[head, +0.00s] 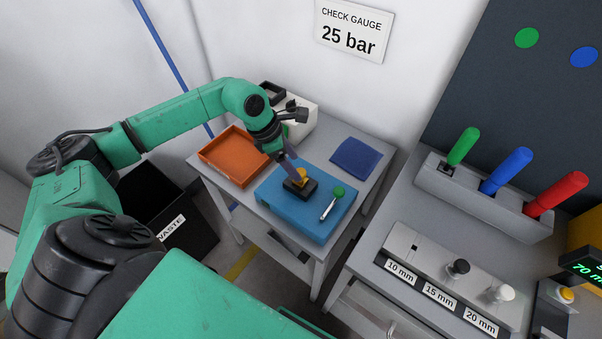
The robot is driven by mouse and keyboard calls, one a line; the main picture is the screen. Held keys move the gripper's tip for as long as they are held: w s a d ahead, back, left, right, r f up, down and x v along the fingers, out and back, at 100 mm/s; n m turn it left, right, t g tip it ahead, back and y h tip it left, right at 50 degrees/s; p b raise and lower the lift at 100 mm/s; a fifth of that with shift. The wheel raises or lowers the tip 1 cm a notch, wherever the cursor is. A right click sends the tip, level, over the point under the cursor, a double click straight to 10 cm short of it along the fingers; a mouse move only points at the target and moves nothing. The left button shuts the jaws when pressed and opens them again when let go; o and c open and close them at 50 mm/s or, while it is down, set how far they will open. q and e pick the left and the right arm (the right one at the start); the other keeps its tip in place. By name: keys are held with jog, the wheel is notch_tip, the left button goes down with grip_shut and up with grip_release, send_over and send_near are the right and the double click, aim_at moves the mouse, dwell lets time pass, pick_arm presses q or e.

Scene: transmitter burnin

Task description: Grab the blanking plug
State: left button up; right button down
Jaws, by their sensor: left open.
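A small yellow piece (301,176), which looks like the blanking plug, sits on a black block (300,189) on the blue mat (280,210). My left gripper (295,171) is open and points down at the yellow piece from its upper left. The fingertips are very close to the piece and partly cover it. I cannot tell whether they touch it or straddle it. A silver tool with a green round head (337,192) lies on the mat to the right of the block. My right gripper is not in view.
An orange tray (234,178), a white box (300,115) and a folded blue cloth (355,158) are on the same table. A black waste bin (180,205) stands to the left. The right bench holds green, blue and red handled tools (508,170) and a gauge rack (430,262).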

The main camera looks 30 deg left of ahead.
aim_at(300, 171)
pick_arm(q)
jog(key=p+x, duration=0.2)
jog(key=x, duration=0.2)
jog(key=shift+d+f, duration=0.1)
jog(key=shift+d, duration=0.15)
jog(key=shift+f, duration=0.3)
grip_shut()
